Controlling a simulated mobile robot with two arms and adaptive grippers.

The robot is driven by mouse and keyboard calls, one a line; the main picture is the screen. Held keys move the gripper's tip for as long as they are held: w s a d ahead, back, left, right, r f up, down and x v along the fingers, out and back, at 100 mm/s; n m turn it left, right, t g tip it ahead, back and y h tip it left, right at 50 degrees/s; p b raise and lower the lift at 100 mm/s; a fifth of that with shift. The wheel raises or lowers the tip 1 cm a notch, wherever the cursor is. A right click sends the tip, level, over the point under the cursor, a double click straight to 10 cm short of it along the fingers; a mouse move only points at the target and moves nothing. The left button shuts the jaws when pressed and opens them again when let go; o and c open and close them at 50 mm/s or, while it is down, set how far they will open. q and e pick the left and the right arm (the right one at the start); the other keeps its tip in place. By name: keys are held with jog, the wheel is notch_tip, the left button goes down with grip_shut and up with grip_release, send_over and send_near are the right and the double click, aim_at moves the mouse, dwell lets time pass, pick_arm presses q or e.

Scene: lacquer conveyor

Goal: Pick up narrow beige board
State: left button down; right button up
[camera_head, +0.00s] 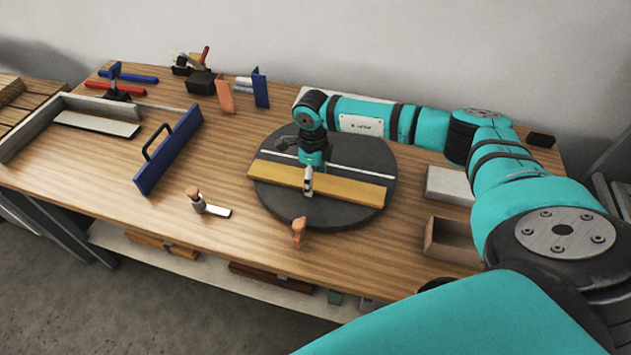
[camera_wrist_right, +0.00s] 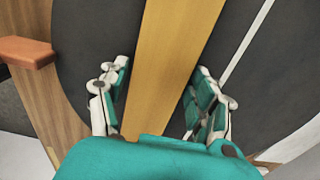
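The narrow beige board (camera_head: 345,190) lies flat across a dark round disc (camera_head: 275,206) on the workbench. My right gripper (camera_head: 309,184) points down over the middle of the board. In the right wrist view the board (camera_wrist_right: 168,60) runs lengthwise between the two fingers of my right gripper (camera_wrist_right: 156,98). The fingers stand apart, one on each side of the board. I cannot tell whether they touch its edges. My left gripper is not in view.
A thin white strip (camera_head: 350,169) lies on the disc behind the board. A blue float (camera_head: 169,151) and a small tool (camera_head: 207,205) are to the left. An open wooden box (camera_head: 452,241) is to the right.

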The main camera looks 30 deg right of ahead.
jog(key=c, duration=0.9)
jog(key=shift+c, duration=0.2)
jog(key=shift+r, duration=0.15)
